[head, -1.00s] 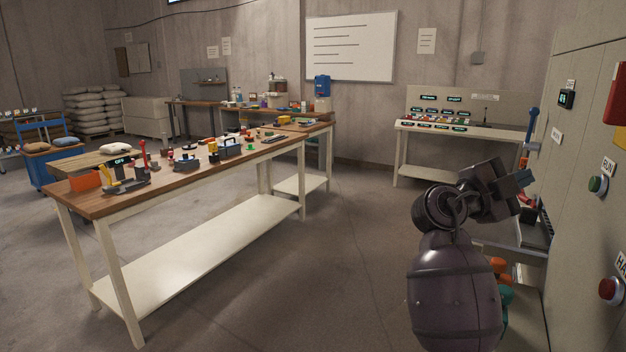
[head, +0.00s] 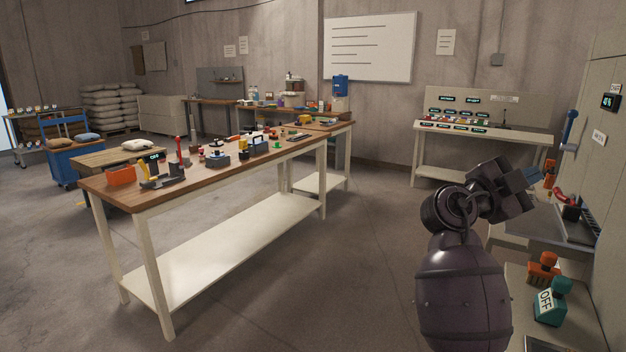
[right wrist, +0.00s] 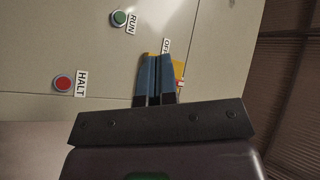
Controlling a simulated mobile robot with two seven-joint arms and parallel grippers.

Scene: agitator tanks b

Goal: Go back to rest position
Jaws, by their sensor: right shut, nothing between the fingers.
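My right arm reaches forward at the right of the head view. Its gripper (head: 546,181) points right, toward the panel side, and its fingertips are small and partly hidden there. In the right wrist view the two blue fingers of the right gripper (right wrist: 154,60) lie side by side, shut, with nothing held. Beyond them is a pale cabinet face (right wrist: 215,50) with a green RUN button (right wrist: 119,18), a red HALT button (right wrist: 63,83) and a yellow part half hidden by the fingers. My left gripper is not in view.
A long workbench (head: 215,170) with several tools stands at the left. A control desk (head: 480,128) is at the back. At the right, a low shelf holds an orange-knobbed device (head: 543,268) and a teal OFF device (head: 551,303). Open floor (head: 370,240) lies between.

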